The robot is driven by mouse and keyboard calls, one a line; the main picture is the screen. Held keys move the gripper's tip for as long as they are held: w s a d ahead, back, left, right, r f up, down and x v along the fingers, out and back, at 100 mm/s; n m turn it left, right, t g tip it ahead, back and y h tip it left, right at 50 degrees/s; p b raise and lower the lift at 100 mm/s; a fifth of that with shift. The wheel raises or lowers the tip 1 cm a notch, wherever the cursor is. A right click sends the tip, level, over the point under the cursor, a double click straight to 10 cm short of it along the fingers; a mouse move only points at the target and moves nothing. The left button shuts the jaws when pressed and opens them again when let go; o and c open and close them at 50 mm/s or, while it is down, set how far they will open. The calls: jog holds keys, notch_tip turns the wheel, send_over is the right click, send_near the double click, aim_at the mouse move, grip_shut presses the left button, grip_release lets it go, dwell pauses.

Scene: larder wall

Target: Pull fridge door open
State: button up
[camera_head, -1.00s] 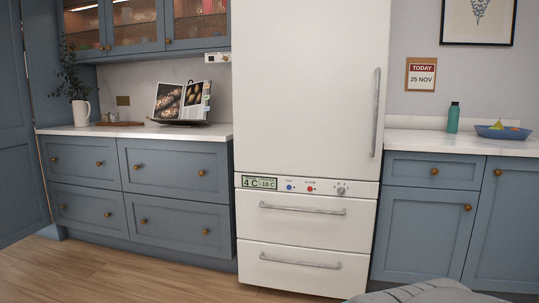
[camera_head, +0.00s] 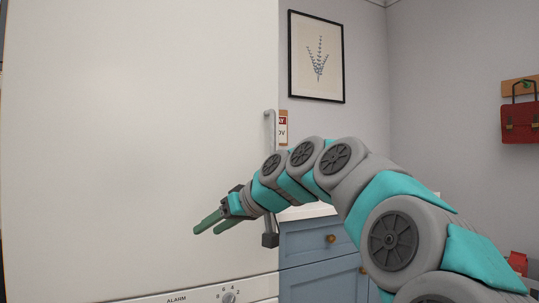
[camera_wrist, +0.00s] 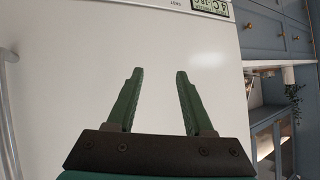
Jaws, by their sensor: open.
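The white fridge door (camera_head: 120,130) fills the left of the head view and looks closed. Its upright metal handle (camera_head: 270,130) is near the door's right edge; its lower part is hidden behind my arm. My gripper (camera_head: 207,230) is in front of the door's lower part, left of the handle, with its green fingers pointing left. In the wrist view, my gripper (camera_wrist: 159,72) is open and empty, with the white door (camera_wrist: 215,55) behind it. The handle (camera_wrist: 8,110) shows at that view's left edge, apart from the fingers.
A control strip with a dial (camera_head: 228,297) lies below the door. Blue cabinets (camera_head: 318,262) with a pale worktop stand to the right, partly behind my arm. A framed picture (camera_head: 316,57) and a red bag (camera_head: 520,122) hang on the walls.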

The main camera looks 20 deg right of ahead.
jog(key=w+d+r+t, duration=0.3)
jog(key=w+d+r, duration=0.1)
jog(key=d+r, duration=0.4)
jog(key=t+h+b, duration=0.2)
jog(key=t, duration=0.3)
send_near(275, 148)
jog(key=d+x, duration=0.1)
jog(key=x, duration=0.2)
jog(key=shift+m, duration=0.4)
jog(key=shift+a+p+x, duration=0.25)
jog(key=shift+p+x, duration=0.35)
jog(key=shift+x, duration=1.45)
jog(key=shift+a+p+x, duration=0.2)
jog(key=shift+p+x, duration=0.4)
jog(key=shift+x, duration=1.4)
jog(key=shift+s, duration=0.1)
jog(key=shift+c, duration=0.3)
grip_shut()
